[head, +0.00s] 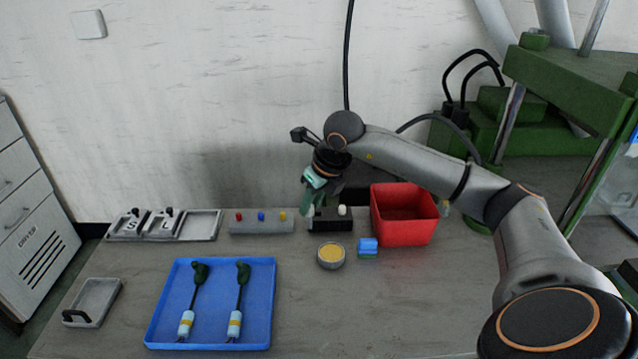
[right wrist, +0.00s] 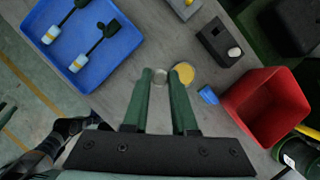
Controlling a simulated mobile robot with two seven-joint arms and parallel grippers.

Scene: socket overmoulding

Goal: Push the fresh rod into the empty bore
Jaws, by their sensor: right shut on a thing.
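A black block (head: 331,224) stands on the bench behind the round tin, with a white rod (head: 343,211) in its right side. In the right wrist view the block (right wrist: 212,46) shows a dark, empty-looking bore (right wrist: 214,32) beside its white rod (right wrist: 234,52). My right gripper (head: 311,205) is in front of the block's left end in the head view. In the right wrist view its green fingers (right wrist: 161,78) are shut on a small pale, round-ended piece (right wrist: 160,77), apparently the fresh rod. Its length is hidden by the fingers.
A red bin (head: 405,235) stands right of the block. A blue tray (head: 215,300) holds two corded parts. A grey stand with coloured knobs (head: 262,227) is left. The front right bench is clear.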

